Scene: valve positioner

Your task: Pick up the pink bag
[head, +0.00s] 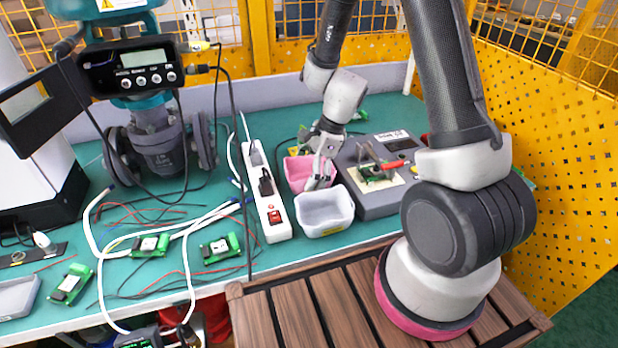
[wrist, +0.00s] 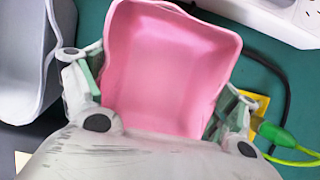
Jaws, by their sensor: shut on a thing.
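The pink bag (head: 297,174) looks like an open, empty pink bin on the green bench, behind a white bin. My gripper (head: 321,176) is at it and hides part of it. In the wrist view the pink bag (wrist: 172,62) fills the space between the two fingers of my gripper (wrist: 158,100). One finger is at its left side and one at its right side, and the gripper is shut on it. Its near end is hidden behind the gripper body. I cannot tell whether its base is clear of the bench.
The white bin (head: 324,211) stands just in front. A white power strip (head: 268,200) lies to the left, and a grey test box (head: 372,205) stands close on the right. Cables and green circuit boards (head: 148,245) lie on the left bench. A yellow perforated panel (head: 560,150) bounds the right.

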